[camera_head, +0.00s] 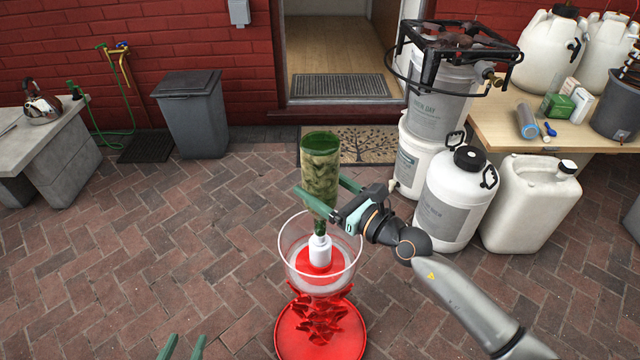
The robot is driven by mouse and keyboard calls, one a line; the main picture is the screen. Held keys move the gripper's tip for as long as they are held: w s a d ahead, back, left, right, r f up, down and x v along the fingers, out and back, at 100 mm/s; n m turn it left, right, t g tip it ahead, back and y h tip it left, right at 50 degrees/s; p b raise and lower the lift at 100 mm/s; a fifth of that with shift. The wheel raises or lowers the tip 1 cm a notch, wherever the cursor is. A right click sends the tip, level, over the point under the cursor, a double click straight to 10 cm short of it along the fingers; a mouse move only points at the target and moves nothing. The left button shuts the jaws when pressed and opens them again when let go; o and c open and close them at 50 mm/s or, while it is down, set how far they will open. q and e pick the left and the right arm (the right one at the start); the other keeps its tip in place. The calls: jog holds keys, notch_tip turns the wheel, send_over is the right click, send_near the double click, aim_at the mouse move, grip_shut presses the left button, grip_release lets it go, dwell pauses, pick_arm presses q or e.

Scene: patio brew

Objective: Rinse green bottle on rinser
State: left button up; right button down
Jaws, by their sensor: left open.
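The green bottle (320,160) is upside down, its neck pointing down at the white nozzle of the rinser (320,335). The rinser has a clear bowl around the nozzle and a red stand and round base. The bottle's mouth meets or sits just above the nozzle; I cannot tell if it is pressed down. My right gripper (333,193), on the arm from the right, is shut on the bottle, one finger in front and one behind. My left gripper (182,347) shows only its two fingertips at the bottom edge, apart and empty.
At the right are white jugs (456,200) and stacked buckets with a burner (450,55), beside a wooden table (520,130). A grey bin (192,112) and a concrete counter (55,140) stand at the left. The brick paving (130,240) left of the rinser is clear.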

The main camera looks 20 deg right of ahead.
aim_at(320, 150)
jog(key=shift+r, duration=0.15)
jog(key=shift+r+p, duration=0.6)
jog(key=shift+p, duration=0.05)
jog(key=shift+r+p, duration=0.4)
pick_arm(q)
jog(key=shift+s+f+n+g, duration=0.5)
jog(key=shift+s+f+g, duration=1.4)
jog(key=shift+s+f, duration=0.9)
pick_arm(e)
jog(key=shift+r+p, duration=0.35)
jog(key=shift+p, duration=0.05)
jog(key=shift+r+p, duration=0.3)
notch_tip(320, 150, up, 5)
jog(key=p, duration=0.5)
jog(key=shift+r, duration=0.1)
pick_arm(q)
jog(key=r, duration=0.1)
jog(key=d+r, duration=0.1)
jog(key=r, duration=0.2)
jog(key=shift+w+d, duration=0.2)
jog(key=shift+w, duration=0.1)
jog(key=shift+f, duration=0.1)
